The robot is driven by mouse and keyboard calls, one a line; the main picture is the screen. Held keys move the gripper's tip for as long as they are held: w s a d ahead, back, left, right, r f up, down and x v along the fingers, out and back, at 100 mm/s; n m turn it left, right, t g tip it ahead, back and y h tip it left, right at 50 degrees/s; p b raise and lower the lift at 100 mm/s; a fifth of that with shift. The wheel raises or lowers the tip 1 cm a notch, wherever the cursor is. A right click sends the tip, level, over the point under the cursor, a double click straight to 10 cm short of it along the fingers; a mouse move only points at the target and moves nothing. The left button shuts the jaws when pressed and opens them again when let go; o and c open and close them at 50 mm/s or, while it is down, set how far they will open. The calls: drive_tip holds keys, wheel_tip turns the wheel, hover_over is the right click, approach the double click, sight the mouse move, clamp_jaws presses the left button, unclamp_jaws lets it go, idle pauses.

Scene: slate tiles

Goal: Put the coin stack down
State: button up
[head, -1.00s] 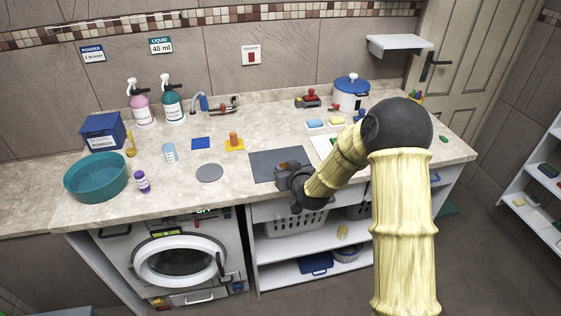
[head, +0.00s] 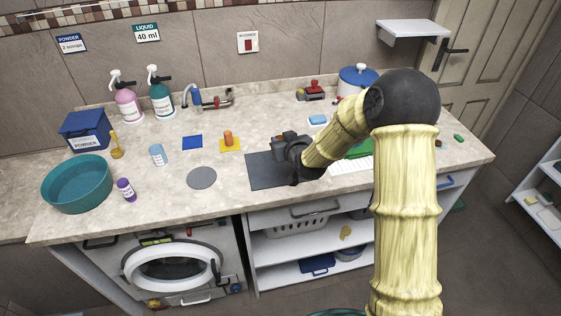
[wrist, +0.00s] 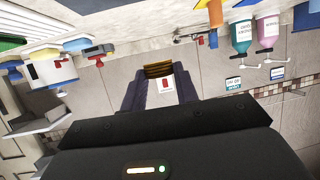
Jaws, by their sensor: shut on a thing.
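The coin stack, a short brown-gold ridged block (wrist: 157,70), sits between the two dark fingers of my gripper (wrist: 158,78) in the wrist view. The fingers are shut on it. In the head view my gripper (head: 287,149) is over the back right part of a dark slate-grey mat (head: 264,178) on the counter. The coin stack cannot be made out there, and my arm covers what lies to the right of the gripper.
A yellow square with an orange peg (head: 228,138), a blue square (head: 192,142) and a grey disc (head: 202,178) lie left of the mat. A teal basin (head: 77,190) stands far left. A blue-lidded pot (head: 357,80) stands behind my arm. The mat's front left is bare.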

drive_tip(key=shift+s+r, duration=0.1)
drive_tip(key=shift+s, duration=0.05)
hover_over(282, 169)
drive_tip(key=shift+f+p, duration=0.45)
drive_tip(key=shift+f, duration=2.5)
drive_tip(key=shift+f+p, duration=0.35)
drive_tip(key=shift+f, duration=1.75)
drive_tip(key=shift+f, duration=0.2)
drive_tip(key=o, duration=1)
drive_tip(key=shift+r, duration=0.1)
drive_tip(key=shift+c, duration=0.2)
drive_tip(key=shift+r, duration=0.15)
